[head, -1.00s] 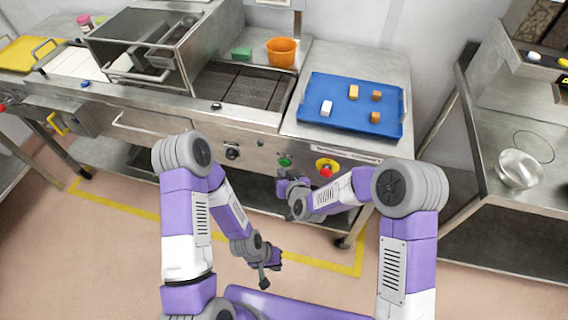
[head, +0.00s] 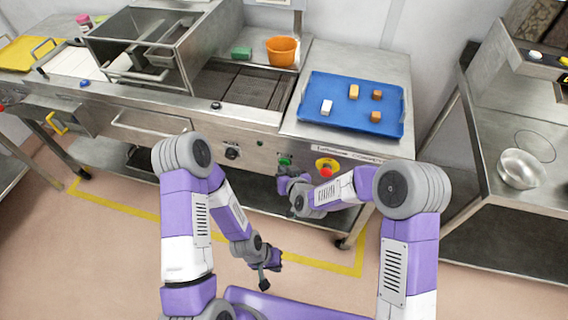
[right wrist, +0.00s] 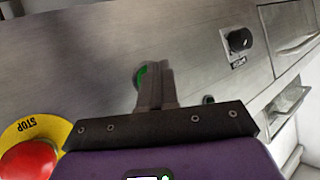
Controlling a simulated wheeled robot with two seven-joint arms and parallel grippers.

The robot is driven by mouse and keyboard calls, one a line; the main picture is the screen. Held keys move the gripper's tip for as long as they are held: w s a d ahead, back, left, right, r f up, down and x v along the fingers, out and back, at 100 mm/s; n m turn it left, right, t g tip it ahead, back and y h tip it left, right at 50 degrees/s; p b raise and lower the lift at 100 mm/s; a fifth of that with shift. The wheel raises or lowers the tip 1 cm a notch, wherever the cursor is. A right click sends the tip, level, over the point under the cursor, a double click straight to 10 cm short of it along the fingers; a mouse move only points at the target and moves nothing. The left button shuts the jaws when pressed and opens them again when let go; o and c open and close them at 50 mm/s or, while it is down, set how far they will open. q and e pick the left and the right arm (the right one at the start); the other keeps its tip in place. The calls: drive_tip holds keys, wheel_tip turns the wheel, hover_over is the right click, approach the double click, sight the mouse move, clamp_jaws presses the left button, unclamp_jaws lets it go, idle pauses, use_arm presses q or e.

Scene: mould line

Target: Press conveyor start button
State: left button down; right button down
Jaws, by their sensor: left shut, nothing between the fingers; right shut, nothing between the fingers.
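The green button (head: 285,161) is on the front panel of the conveyor bench, left of the red stop button (head: 326,170) on its yellow plate. In the right wrist view the green button (right wrist: 141,75) is partly hidden behind the fingers of my right gripper (right wrist: 152,72). My right gripper (head: 282,172) is shut and empty, its tips at or very near the green button; I cannot tell if they touch it. The red stop button (right wrist: 30,162) is at lower left there. My left gripper (head: 268,277) is shut and empty, low over the floor.
A black knob (head: 232,152) is on the panel left of the green button. Above, a blue tray (head: 340,87) holds several small blocks, and an orange bowl (head: 282,51) stands behind the conveyor grate. A side bench with a metal bowl (head: 520,169) is at right.

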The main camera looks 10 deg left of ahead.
drive_tip(key=shift+w, duration=0.3)
idle(0.4)
drive_tip(key=shift+s, duration=0.1)
drive_tip(key=shift+s+b, duration=0.3)
drive_tip(key=shift+s, duration=0.45)
drive_tip(key=s, duration=0.5)
drive_tip(key=shift+a+b, duration=0.1)
drive_tip(key=shift+b, duration=0.25)
idle(0.5)
